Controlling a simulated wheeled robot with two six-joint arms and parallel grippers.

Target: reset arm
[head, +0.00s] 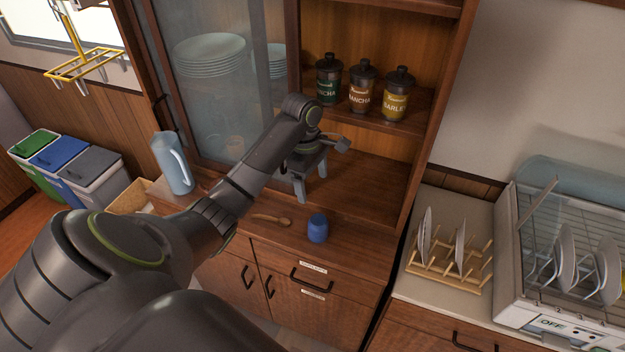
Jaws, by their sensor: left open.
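My left arm comes in from the lower left and reaches over the wooden cabinet counter (357,232). My left gripper (318,185) is open, with its fingers spread above the counter in front of the open cabinet bay, and nothing shows between them. A blue cup (317,228) stands on the counter just below and in front of the gripper, apart from it. A wooden spoon (271,219) lies on the counter left of the cup. My right gripper is not in view.
Several jars (361,86) stand on the cabinet shelf above the gripper. A light blue pitcher (172,163) stands at the counter's left end, by the glass door (215,100). A wooden plate rack (447,262) and a dish dryer (560,300) with plates stand at right. Bins (90,165) are far left.

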